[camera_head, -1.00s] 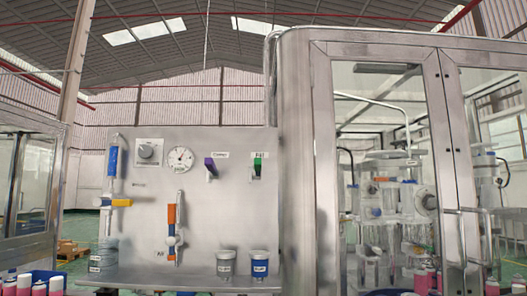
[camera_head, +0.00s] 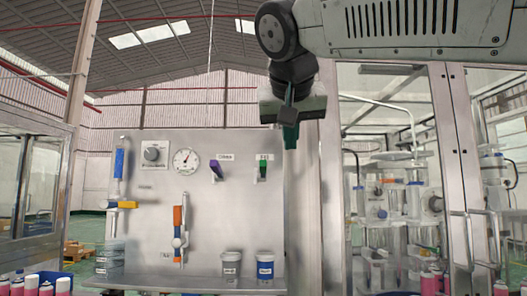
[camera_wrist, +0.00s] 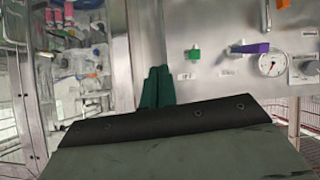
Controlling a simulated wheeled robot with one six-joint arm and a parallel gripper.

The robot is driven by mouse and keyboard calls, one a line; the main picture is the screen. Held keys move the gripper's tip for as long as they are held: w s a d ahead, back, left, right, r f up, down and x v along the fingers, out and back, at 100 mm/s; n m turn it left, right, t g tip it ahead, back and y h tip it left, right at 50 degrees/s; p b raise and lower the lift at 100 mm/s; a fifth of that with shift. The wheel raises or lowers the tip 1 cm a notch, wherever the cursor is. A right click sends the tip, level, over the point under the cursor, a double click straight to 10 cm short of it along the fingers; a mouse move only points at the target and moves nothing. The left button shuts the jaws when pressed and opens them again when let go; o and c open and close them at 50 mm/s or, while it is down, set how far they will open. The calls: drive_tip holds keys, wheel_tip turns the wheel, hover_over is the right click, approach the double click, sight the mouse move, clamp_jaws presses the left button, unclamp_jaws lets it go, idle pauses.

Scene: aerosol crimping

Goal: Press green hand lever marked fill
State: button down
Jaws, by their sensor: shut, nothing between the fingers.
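The green hand lever (camera_head: 263,170) sits at the upper right of the steel panel (camera_head: 215,215), under a small white label whose text is too small to read surely. It points out and slightly down. In the wrist view the green lever (camera_wrist: 193,55) appears beyond and to the right of my fingertips. My gripper (camera_head: 290,138) hangs from the top, right of the lever and a little higher, apart from it in the picture. Its dark green fingers are together and empty, as the wrist view also shows (camera_wrist: 157,82).
A purple lever (camera_head: 217,169) is left of the green one, then a round gauge (camera_head: 186,160) and a knob (camera_head: 153,153). Two cups (camera_head: 265,267) stand on the shelf below. A glass-doored steel cabinet (camera_head: 445,150) rises at the right.

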drive_tip(key=a+r+t, duration=0.1)
drive_tip(key=a+r, duration=0.4)
drive_tip(key=r, duration=0.2)
drive_tip(key=shift+m+t+y, duration=0.3)
drive_tip(key=shift+t+y, duration=0.1)
drive_tip(key=shift+w+a, duration=0.1)
hover_over(262, 172)
drive_tip(key=s, duration=0.3)
drive_tip(key=f, duration=0.4)
drive_tip(key=shift+s+d, duration=0.1)
drive_tip(key=shift+d, duration=0.1)
wheel_tip(262, 172, down, 4)
drive_tip(key=shift+r, duration=0.1)
drive_tip(key=shift+f, duration=0.25)
drive_tip(key=shift+f, duration=0.1)
